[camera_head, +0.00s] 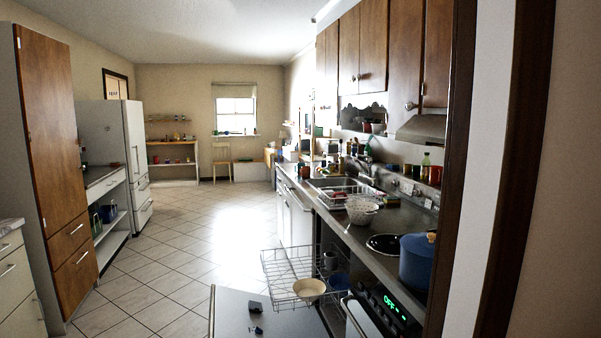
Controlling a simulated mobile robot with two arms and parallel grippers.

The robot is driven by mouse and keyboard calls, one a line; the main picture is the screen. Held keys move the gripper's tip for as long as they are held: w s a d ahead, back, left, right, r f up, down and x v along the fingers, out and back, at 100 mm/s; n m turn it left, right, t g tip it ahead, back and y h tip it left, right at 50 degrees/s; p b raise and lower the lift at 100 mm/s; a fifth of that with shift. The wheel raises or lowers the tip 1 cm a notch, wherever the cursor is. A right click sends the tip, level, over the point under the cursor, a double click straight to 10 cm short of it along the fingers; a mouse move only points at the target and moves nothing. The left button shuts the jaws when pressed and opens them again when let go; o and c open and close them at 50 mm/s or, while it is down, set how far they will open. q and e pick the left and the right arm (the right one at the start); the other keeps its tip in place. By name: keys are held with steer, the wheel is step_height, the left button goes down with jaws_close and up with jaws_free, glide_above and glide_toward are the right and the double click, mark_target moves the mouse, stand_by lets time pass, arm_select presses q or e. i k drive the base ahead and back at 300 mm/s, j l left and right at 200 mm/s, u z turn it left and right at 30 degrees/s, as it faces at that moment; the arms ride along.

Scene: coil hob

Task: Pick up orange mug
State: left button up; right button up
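I cannot make out a mug that is surely the orange mug. A small orange-red item (304,171) stands on the right-hand counter beyond the sink, too small to tell whether it is a mug. A reddish container (435,175) stands at the back of the counter near the range hood, and its kind is also unclear. Neither of my grippers shows in the head view.
A dishwasher stands open, its door (231,312) low in front and its wire rack (284,264) pulled out with a bowl (309,289). A blue pot (417,262) and white colander (361,210) stand on the counter. A dark doorframe (459,150) is close at right. The tiled floor (170,260) is open.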

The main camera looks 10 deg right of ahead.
mark_target(306, 171)
steer(key=i+j+u, duration=0.3)
steer(key=i, duration=0.35)
steer(key=i+u, duration=0.35)
steer(key=i, duration=0.35)
steer(key=i+u, duration=0.3)
steer(key=i, duration=0.35)
steer(key=i+l+u, duration=0.35)
steer(key=i, duration=0.35)
steer(key=i+z, duration=0.15)
steer(key=i, duration=0.3)
steer(key=i+j+z, duration=0.1)
steer(key=i, duration=0.4)
steer(key=i+j+z, duration=0.15)
steer(key=i, duration=0.3)
steer(key=i+j+z, duration=0.1)
steer(key=i, duration=0.35)
steer(key=i+j+z, duration=0.15)
steer(key=i, duration=0.3)
steer(key=i+l+z, duration=0.15)
steer(key=i+z, duration=0.15)
steer(key=i, duration=0.2)
steer(key=i+z, duration=0.35)
steer(key=i, duration=0.2)
steer(key=i+j+z, duration=0.15)
steer(key=i+z, duration=0.15)
steer(key=i, duration=0.2)
steer(key=i+j+z, duration=0.35)
steer(key=i, duration=0.2)
steer(key=l, duration=0.1)
